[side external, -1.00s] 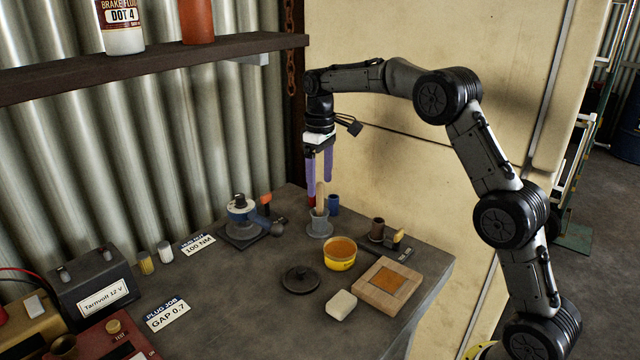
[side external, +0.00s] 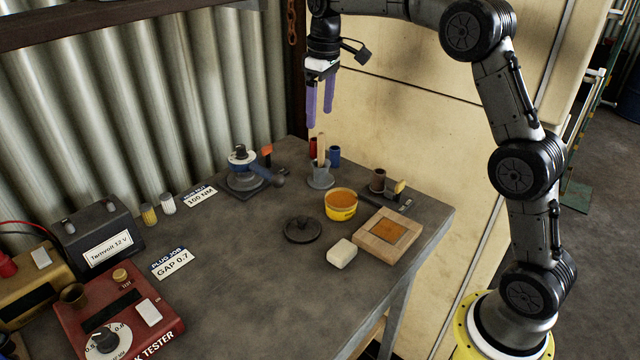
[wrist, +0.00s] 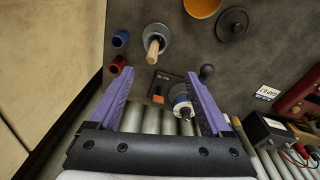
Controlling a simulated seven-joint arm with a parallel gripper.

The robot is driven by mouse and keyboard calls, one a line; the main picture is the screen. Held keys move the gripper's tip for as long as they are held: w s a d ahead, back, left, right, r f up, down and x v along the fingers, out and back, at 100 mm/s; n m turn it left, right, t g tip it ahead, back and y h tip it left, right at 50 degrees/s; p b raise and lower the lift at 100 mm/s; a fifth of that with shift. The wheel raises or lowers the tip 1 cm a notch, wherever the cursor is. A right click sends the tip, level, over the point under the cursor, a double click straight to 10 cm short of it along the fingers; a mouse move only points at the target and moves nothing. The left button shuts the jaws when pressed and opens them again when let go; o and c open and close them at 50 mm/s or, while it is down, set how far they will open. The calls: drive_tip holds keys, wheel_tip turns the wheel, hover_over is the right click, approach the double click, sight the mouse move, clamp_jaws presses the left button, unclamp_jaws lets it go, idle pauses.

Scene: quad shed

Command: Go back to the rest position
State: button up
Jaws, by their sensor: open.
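My gripper (side external: 320,104) hangs above the back of the workbench with its purple fingers pointing down. It is open and empty, with a clear gap between the fingers in the wrist view (wrist: 160,106). Below it a wooden handle (side external: 321,148) stands upright in a grey holder (side external: 320,177) on the bench, apart from the fingers. The handle also shows in the wrist view (wrist: 153,46), ahead of the fingertips.
The bench (side external: 245,265) carries a yellow tub (side external: 341,206), a black lid (side external: 303,230), a wooden block (side external: 390,236), a pale block (side external: 342,253) and a blue-and-grey device (side external: 243,170). A shelf (side external: 90,18) and corrugated wall (side external: 150,120) stand behind. The air around my gripper looks clear.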

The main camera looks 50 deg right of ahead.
drive_tip(key=s+a+r+t, duration=0.25)
drive_tip(key=s+r, duration=0.25)
drive_tip(key=s, duration=0.4)
drive_tip(key=s+a+r+t, duration=0.1)
drive_tip(key=s+a+r, duration=0.35)
drive_tip(key=s, duration=0.45)
drive_tip(key=s+f+m, duration=0.1)
drive_tip(key=s+f, duration=0.4)
drive_tip(key=s, duration=0.2)
drive_tip(key=s+a+f+m+t, duration=0.1)
drive_tip(key=s+f, duration=0.5)
drive_tip(key=s, duration=0.2)
drive_tip(key=shift+s+a+f, duration=0.25)
drive_tip(key=shift+s, duration=0.05)
